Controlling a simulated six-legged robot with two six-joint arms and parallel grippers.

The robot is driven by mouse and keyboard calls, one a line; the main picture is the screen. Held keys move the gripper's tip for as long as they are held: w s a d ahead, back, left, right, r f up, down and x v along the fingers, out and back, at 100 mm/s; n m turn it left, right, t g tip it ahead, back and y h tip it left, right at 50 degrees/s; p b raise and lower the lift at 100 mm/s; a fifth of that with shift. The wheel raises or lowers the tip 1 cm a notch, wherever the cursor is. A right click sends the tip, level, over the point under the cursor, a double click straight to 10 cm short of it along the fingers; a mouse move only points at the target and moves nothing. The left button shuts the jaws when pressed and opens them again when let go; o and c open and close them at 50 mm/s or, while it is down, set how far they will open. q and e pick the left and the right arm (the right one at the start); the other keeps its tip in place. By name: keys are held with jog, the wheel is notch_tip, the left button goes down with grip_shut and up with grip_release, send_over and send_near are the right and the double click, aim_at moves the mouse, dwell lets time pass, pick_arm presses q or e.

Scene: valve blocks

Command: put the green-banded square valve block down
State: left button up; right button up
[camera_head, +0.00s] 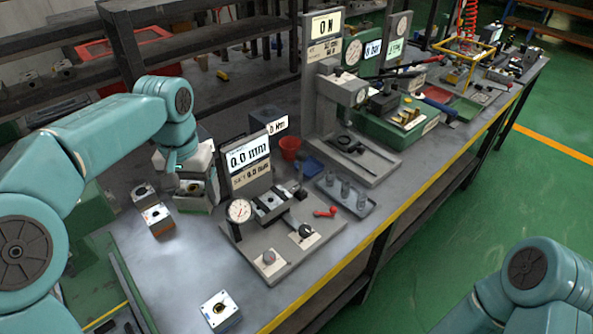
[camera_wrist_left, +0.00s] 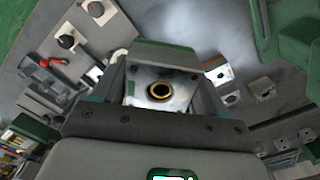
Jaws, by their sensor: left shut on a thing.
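My left gripper (camera_head: 193,184) is at the end of the arm from the left, low over the left part of the bench, beside the gauge stand. It is shut on a square valve block (camera_wrist_left: 160,91), a pale metal block with a brass-ringed hole in its top. The block sits between the two fingers in the left wrist view. My right gripper is out of view.
Two blocks, one dark-topped (camera_head: 143,193) and one orange-banded (camera_head: 157,218), stand left of my left gripper. Another block (camera_head: 220,310) stands at the front edge. The gauge stand (camera_head: 285,250) is to the right, with a red cup (camera_head: 290,148) behind. Bare bench (camera_head: 190,265) lies in front.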

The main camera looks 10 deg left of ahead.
pick_arm(q)
jog(key=shift+s+f, duration=0.15)
jog(key=b, duration=0.1)
send_over(217, 257)
notch_tip(217, 257, down, 16)
jog(key=shift+r, duration=0.15)
notch_tip(217, 257, down, 4)
jog(key=shift+r, duration=0.25)
jog(key=shift+f, duration=0.25)
jog(key=shift+f+b, duration=0.15)
jog(key=shift+b, duration=0.15)
jog(key=o, duration=1.5)
jog(key=shift+o, duration=0.2)
